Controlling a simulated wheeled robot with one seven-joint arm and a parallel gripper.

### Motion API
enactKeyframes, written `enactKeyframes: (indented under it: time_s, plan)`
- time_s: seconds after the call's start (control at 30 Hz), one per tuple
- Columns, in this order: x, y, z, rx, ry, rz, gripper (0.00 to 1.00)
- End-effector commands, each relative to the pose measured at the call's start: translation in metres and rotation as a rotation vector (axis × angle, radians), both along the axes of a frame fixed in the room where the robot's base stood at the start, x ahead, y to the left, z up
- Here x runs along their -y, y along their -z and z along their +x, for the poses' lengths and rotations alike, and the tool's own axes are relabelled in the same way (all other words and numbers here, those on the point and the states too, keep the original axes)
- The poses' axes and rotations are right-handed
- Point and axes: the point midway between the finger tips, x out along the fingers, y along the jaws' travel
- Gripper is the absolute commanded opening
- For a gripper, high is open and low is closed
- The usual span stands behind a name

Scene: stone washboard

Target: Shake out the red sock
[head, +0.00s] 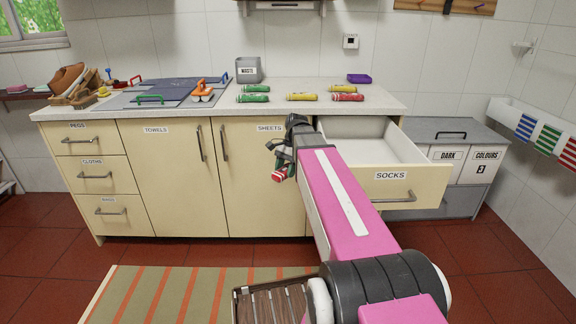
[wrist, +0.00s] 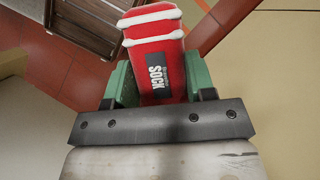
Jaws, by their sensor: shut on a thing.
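My gripper (head: 287,160) is in front of the cabinet doors, below the worktop edge and left of the open socks drawer. It is shut on the red sock (wrist: 155,65), which also shows in the head view (head: 280,174). In the wrist view the sock is rolled, with white bands at its end and a dark label reading "SOCK". Green finger pads (wrist: 197,75) press on both its sides. The sock hangs clear of the floor, its banded end pointing down in the head view. The part of it deep between the fingers is hidden.
The drawer labelled SOCKS (head: 385,176) stands open beside my arm. Several rolled green, yellow and red items lie on the worktop (head: 300,112), near a grey waste bin (head: 249,70). Dark and colours hampers (head: 445,155) stand right. A striped mat (head: 175,290) and wooden crate (head: 272,303) are low in front.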

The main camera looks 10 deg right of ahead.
Motion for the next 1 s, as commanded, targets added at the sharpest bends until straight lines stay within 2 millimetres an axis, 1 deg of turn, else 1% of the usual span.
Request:
enactKeyframes:
  time_s: [0.03,0.1,0.17,0.2,0.23,0.47,0.7,0.9,0.97,1.0]
  plan:
    - [0.000,-0.014,0.000,0.003,0.000,0.000,0.28]
    - [0.000,-0.029,0.000,0.002,-0.001,0.000,0.28]
    - [0.000,-0.033,0.000,0.000,-0.001,0.000,0.28]
    - [0.000,-0.031,0.000,-0.001,0.000,0.000,0.28]
    - [0.000,-0.025,0.000,-0.003,-0.001,0.000,0.28]
    - [0.000,0.035,0.000,-0.005,0.000,0.000,0.28]
    - [0.000,0.109,0.000,-0.005,-0.001,0.000,0.28]
    - [0.000,0.162,0.001,-0.005,-0.001,0.000,0.28]
    - [0.000,0.171,0.000,-0.002,0.000,-0.001,0.28]
    - [0.000,0.172,0.000,-0.001,0.000,0.000,0.28]
